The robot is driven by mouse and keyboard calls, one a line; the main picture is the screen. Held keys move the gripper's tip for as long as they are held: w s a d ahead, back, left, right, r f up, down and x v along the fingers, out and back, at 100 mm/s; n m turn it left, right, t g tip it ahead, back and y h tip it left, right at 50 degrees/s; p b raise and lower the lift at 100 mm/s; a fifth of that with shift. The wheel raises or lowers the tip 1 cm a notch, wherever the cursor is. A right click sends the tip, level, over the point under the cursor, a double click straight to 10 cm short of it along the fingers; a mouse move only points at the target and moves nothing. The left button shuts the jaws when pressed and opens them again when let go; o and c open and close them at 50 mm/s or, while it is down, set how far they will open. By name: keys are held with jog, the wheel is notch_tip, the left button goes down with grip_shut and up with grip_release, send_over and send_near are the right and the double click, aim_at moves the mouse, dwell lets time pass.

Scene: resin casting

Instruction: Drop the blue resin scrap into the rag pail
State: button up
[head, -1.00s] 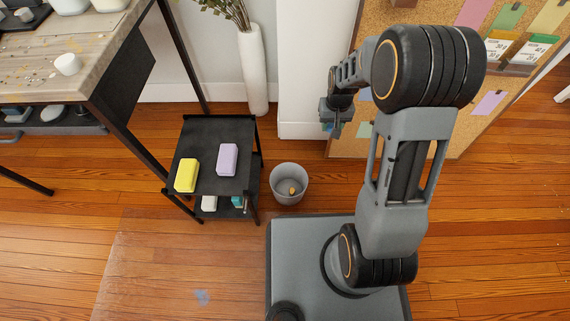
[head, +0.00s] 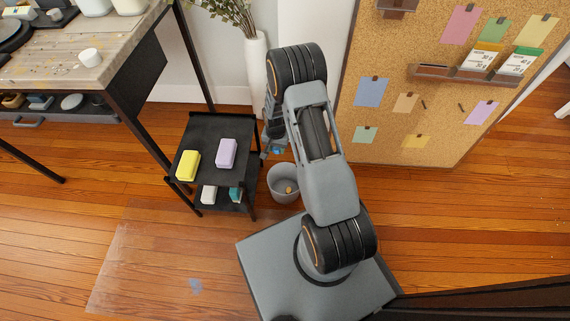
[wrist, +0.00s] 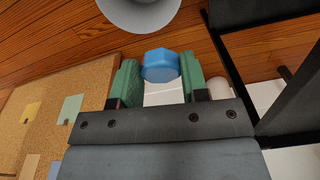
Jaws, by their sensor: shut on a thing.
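The blue resin scrap (wrist: 160,66) is a faceted blue piece held between the two green finger pads of my gripper (wrist: 160,80) in the wrist view. In the head view my gripper (head: 272,151) hangs beside the shelf cart, just above and behind the pail, with a bit of blue showing at its tip. The grey rag pail (head: 283,194) stands on the floor in front of my base, with a small tan thing (head: 289,189) inside. The pail's rim also shows at the top of the wrist view (wrist: 140,15), apart from the scrap.
A black shelf cart (head: 185,140) with a yellow block (head: 187,165) and a lilac block (head: 226,153) on top stands left of the pail. A white vase (head: 256,75) stands behind. A corkboard (head: 440,110) is at the right. A workbench (head: 110,60) is at the left.

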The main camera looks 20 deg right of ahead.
jog(key=s+d+f+m+b, duration=0.1)
jog(key=f+m, duration=0.1)
jog(key=f, duration=0.6)
jog(key=s+d+f+m+b, duration=0.2)
jog(key=f+m, duration=0.1)
jog(key=f, duration=0.6)
jog(key=shift+d+f+m, duration=0.25)
jog(key=shift+d+m, duration=0.05)
jog(key=o, duration=1)
notch_tip(320, 180, up, 14)
jog(key=p, duration=0.5)
jog(key=shift+f, duration=0.1)
